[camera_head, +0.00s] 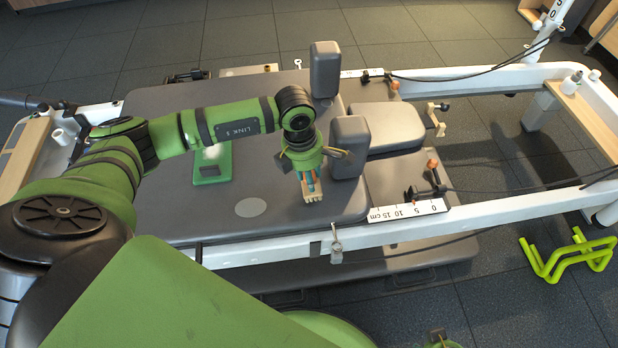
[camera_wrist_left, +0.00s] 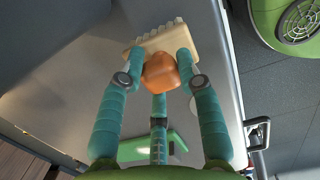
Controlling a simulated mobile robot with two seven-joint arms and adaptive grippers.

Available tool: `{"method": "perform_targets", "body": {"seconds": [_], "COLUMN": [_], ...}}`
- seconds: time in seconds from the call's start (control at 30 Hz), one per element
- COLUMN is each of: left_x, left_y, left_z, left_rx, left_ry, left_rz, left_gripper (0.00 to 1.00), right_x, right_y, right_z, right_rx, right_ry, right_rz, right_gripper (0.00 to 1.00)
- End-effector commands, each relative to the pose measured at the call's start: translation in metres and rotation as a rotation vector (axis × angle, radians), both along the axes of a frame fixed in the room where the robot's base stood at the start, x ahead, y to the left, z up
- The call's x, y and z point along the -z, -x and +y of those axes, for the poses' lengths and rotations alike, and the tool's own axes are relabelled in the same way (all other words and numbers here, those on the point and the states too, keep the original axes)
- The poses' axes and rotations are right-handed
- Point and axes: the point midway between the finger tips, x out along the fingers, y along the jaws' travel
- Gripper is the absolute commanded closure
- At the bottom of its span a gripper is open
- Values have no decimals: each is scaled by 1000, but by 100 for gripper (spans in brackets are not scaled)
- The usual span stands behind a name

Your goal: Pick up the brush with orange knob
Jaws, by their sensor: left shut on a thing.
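The brush (camera_head: 314,197) is a pale wooden block with a toothed bristle edge. It shows larger in the left wrist view (camera_wrist_left: 178,38), with its orange knob (camera_wrist_left: 160,74) between my fingers. My left gripper (camera_head: 310,182) points down over the grey padded bed near the lower shoulder block. In the left wrist view the teal fingers of my left gripper (camera_wrist_left: 160,78) are closed around the knob. In the head view the fingers hide the knob. I cannot tell whether the brush touches the bed. My right gripper's fingers are not seen.
Two grey shoulder blocks (camera_head: 349,134) stand upright on the bed (camera_head: 215,110), right of my gripper. A green flat object (camera_head: 212,166) lies on the bed to the left. White frame rails (camera_head: 285,252) border the bed. A lime-green stand (camera_head: 570,254) is on the floor at right.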

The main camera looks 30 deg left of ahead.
Motion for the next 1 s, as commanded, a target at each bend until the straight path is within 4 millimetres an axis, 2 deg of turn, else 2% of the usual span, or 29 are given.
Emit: {"method": "perform_targets", "body": {"seconds": [0.03, 0.1, 0.5, 0.73, 1.0], "left_x": [-12, -25, -70, -84, -88], "left_y": [-1, 2, 49, 64, 69], "left_z": [0, -4, -68, -88, -94], "left_rx": [1, 5, 5, 3, 0], "left_ry": [1, 1, 2, 1, 0], "left_rz": [-4, -4, -2, -2, -1], "left_gripper": [100, 100, 100, 100, 100], "right_x": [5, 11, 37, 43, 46], "right_y": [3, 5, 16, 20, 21], "right_z": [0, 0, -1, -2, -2], "right_rx": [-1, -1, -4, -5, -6], "right_ry": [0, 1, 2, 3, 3], "right_rz": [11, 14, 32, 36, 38], "right_gripper": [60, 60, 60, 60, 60]}}
